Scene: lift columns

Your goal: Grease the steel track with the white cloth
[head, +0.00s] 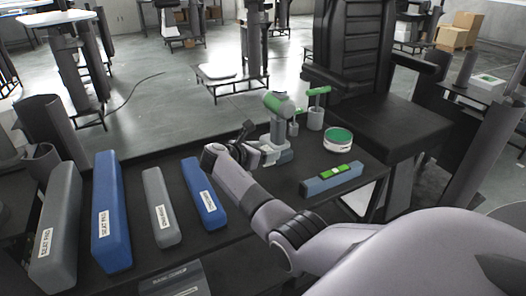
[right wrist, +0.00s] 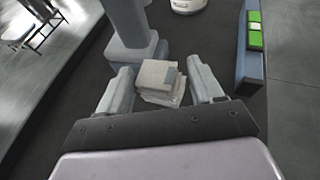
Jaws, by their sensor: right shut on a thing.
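The white cloth (right wrist: 158,82) is a small folded off-white stack in the right wrist view. It lies between the two fingers of my right gripper (right wrist: 160,92), which is shut on it. In the head view my right gripper (head: 262,152) is beside the foot of a grey upright stand (head: 281,137), and the cloth is hard to make out there. I cannot tell for sure which thing is the steel track. My left gripper is not in view.
A grey-blue bar with a green insert (head: 318,186), a white tub with green contents (head: 338,143) and a green-handled tool in a cup (head: 316,118) are on the dark table. Long labelled pads (head: 112,215) lie at left. A black chair (head: 390,125) stands behind.

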